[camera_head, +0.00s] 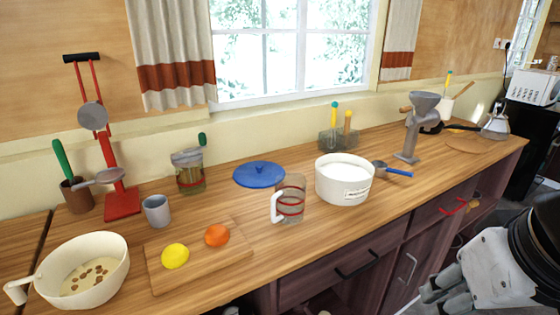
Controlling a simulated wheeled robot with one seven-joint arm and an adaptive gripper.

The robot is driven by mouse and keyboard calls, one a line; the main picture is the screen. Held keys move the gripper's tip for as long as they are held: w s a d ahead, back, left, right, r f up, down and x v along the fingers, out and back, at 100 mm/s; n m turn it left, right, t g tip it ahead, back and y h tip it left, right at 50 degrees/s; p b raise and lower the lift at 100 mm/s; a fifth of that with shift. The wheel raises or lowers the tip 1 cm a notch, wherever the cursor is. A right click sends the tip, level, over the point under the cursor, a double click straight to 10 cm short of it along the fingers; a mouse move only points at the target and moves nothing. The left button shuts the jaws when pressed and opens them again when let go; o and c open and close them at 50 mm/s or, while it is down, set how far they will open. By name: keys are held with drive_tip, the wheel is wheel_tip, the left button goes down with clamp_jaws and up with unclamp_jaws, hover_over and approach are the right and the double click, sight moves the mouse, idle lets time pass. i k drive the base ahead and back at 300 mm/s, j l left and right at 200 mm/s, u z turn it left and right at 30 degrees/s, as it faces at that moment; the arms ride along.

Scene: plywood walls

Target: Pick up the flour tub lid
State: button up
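A round blue lid (260,173) with a small knob on top lies flat on the wooden counter, below the window. It is apart from the white flour tub (344,190), which stands to its right, uncovered and full of white flour. My gripper (447,297) is at the lower right, in front of the counter's drawers and far from the lid. Its grey fingers show, but I cannot tell how far apart they are. I see nothing held in it.
A clear measuring cup (289,199) with a white handle stands just in front of the lid. A jar (190,172) stands to its left. A cutting board (199,262) with lemon and orange lies front left. A blue-handled scoop (390,169) and grey grinder (413,130) stand right of the tub.

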sight(260, 174)
drive_tip(key=i+l+u, duration=0.35)
drive_tip(key=i, duration=0.15)
drive_tip(key=i+l+u, duration=0.7)
drive_tip(key=l, duration=0.3)
drive_tip(key=i, duration=0.1)
